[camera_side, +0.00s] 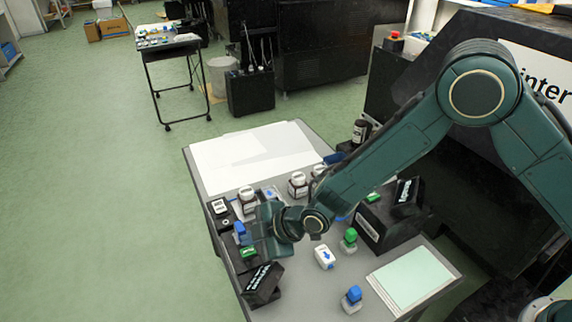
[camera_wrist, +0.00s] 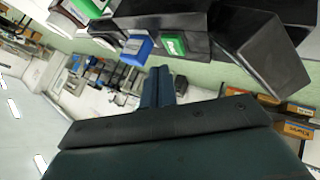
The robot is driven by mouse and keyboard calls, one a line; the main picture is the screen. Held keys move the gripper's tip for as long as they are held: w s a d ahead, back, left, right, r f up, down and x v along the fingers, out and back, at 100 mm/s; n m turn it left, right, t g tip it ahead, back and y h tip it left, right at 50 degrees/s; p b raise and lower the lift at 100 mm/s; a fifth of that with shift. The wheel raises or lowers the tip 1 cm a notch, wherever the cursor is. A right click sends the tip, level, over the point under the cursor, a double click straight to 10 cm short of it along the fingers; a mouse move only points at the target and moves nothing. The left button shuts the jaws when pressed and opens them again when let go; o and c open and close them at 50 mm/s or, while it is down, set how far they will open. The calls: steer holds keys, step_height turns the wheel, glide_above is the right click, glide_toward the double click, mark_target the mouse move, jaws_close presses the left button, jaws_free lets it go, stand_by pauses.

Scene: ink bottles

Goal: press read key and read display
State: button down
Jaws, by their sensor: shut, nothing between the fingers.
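My gripper (camera_side: 256,235) is at the left part of the grey table in the side view, its fingers together and empty. In the wrist view the shut fingers (camera_wrist: 162,82) point toward a black device with a blue key (camera_wrist: 137,48) and a green key (camera_wrist: 174,45). In the side view the blue key (camera_side: 239,229) and green key (camera_side: 249,252) sit close beside the gripper. A tilted black display (camera_side: 262,277) with white characters stands just in front of them; I cannot read it. Contact between fingers and keys cannot be told.
A second black device (camera_side: 370,228) with a tilted display (camera_side: 406,191) stands to the right. Several white bottles (camera_side: 298,185) stand behind the gripper. A green stamp (camera_side: 349,238), a blue stamp (camera_side: 352,296) and a white block with a blue arrow (camera_side: 324,257) are nearby. A pale pad (camera_side: 412,277) lies front right.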

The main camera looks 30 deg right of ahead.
mark_target(254, 251)
steer(key=shift+r, duration=2.05)
steer(key=shift+d+r, duration=0.2)
steer(key=shift+r, duration=0.1)
steer(key=s+d+r+m+h, duration=0.2)
steer(key=s+d+r+m, duration=0.2)
steer(key=d+r, duration=0.65)
steer(key=s+d+r+m+h, duration=0.1)
steer(key=s+d+r+m, duration=0.3)
steer(key=d+r, duration=0.65)
steer(key=s+d+r+m+h, duration=0.1)
steer(key=s+d+m, duration=0.2)
steer(key=s, duration=0.4)
steer(key=s+d+r+m+h, duration=0.1)
steer(key=s+d+m, duration=0.2)
steer(key=s+d, duration=0.3)
steer(key=s+d+r+m+g+h, duration=0.1)
steer(key=s+d+m, duration=0.2)
steer(key=s, duration=0.6)
steer(key=shift+s+d, duration=0.3)
steer(key=shift+d, duration=0.65)
